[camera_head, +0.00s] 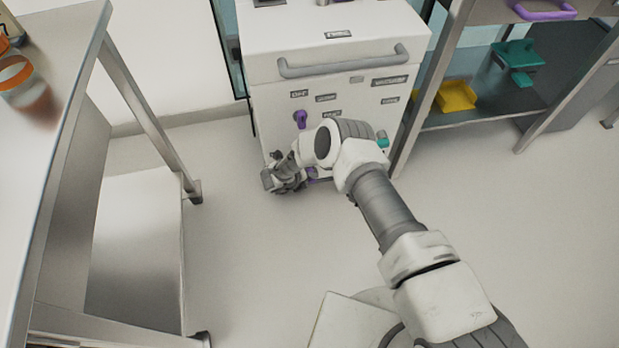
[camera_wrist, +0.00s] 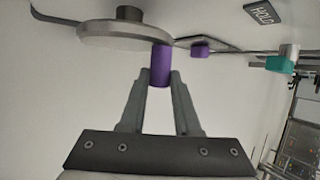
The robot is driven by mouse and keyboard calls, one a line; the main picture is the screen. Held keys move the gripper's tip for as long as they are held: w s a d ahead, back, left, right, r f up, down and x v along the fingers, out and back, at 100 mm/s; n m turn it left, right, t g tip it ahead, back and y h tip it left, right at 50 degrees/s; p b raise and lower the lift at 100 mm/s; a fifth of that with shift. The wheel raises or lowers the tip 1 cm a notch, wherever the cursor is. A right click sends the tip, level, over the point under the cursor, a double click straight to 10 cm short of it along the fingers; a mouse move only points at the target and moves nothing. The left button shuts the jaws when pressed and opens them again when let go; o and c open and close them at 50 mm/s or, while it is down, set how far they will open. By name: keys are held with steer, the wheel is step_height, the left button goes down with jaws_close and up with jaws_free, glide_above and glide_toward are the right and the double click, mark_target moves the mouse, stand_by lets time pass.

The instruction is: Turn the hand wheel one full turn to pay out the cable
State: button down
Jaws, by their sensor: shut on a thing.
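The hand wheel (camera_wrist: 105,36) is a round grey disc with a dark hub, on the pale front of a white cabinet. A purple crank handle (camera_wrist: 160,64) stands out from its rim. In the wrist view the two fingers of my gripper (camera_wrist: 159,80) sit on either side of this handle and are shut on it. In the head view my gripper (camera_head: 284,178) is low at the front of the white cabinet (camera_head: 350,105). There my gripper and arm hide most of the wheel. No cable can be made out.
The cabinet has a grey bar handle (camera_head: 345,62), several labels and a purple knob (camera_head: 300,118). A steel table (camera_head: 75,85) stands at the left. Shelving at the right holds a yellow tray (camera_head: 457,96) and a green item (camera_head: 517,55). The floor between is clear.

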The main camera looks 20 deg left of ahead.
steer(key=c, duration=0.6)
jaws_free()
steer(key=p+v, duration=0.6)
steer(key=v, duration=1.1)
steer(key=shift+s+a+p, duration=0.1)
steer(key=shift+s+p, duration=0.15)
steer(key=shift+p, duration=0.1)
